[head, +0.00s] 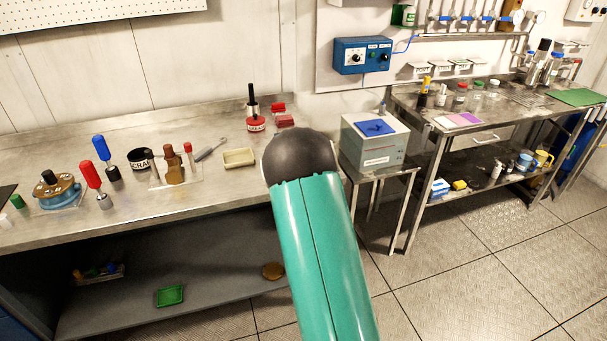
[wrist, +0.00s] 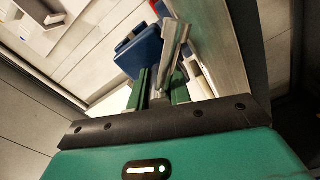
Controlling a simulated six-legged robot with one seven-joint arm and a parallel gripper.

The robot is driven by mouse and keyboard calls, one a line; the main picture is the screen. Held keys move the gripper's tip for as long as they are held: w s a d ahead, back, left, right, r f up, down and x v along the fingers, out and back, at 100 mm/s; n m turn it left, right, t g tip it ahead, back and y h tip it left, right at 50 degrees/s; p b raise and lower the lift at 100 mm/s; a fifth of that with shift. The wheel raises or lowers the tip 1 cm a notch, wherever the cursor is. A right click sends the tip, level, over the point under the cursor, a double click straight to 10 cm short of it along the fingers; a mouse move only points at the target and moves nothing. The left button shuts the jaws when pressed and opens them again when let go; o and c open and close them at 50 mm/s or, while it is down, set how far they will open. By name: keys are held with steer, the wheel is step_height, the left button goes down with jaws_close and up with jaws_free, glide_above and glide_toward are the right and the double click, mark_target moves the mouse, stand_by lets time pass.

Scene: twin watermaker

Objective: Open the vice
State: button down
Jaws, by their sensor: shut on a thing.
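In the wrist view, a blue body (wrist: 146,48), which looks like the vice, stands just beyond my gripper (wrist: 160,82). A grey metal bar (wrist: 171,48), apparently the vice's handle, runs from in front of the blue body down between the green fingers. My gripper is shut on this bar. The bar stands tilted in the picture. The vice's jaws cannot be made out, so I cannot tell how far apart they are. In the head view my arm covers the gripper and the vice.
A grey box (head: 374,142) stands on a small stand to the right. A steel table (head: 480,135) is farther right. The floor (head: 455,270) in front is clear.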

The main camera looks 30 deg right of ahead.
steer(key=shift+r, duration=0.1)
stand_by(0.3)
steer(key=c, duration=1.3)
jaws_free()
steer(key=v, duration=1.3)
steer(key=shift+s+a, duration=0.15)
steer(key=shift+s, duration=0.2)
